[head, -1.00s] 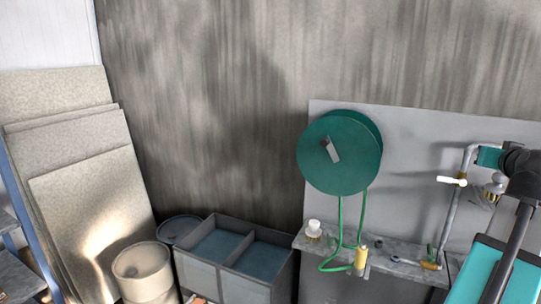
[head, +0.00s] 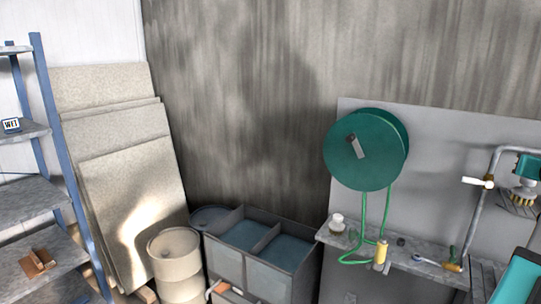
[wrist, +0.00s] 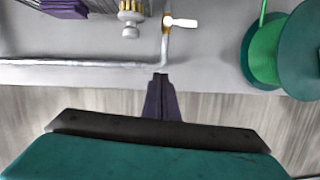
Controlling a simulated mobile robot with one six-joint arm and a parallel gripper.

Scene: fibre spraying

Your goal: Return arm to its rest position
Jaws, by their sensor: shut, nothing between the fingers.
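My gripper (wrist: 160,97) shows in the wrist view as two dark fingers, closed together and empty. The fingertips are seen in front of a grey pipe (wrist: 95,64) and the light panel behind it; I cannot tell the distance. In the head view only a teal part of my arm shows at the lower right edge, and the gripper is not clear there.
A green hose reel (head: 365,149) hangs on the grey panel, above a narrow ledge (head: 420,263) with small tools. A white-handled valve (head: 478,182) is to its right. A divided bin (head: 285,277), barrel (head: 175,262), leaning boards (head: 130,190) and shelf rack (head: 40,195) stand left.

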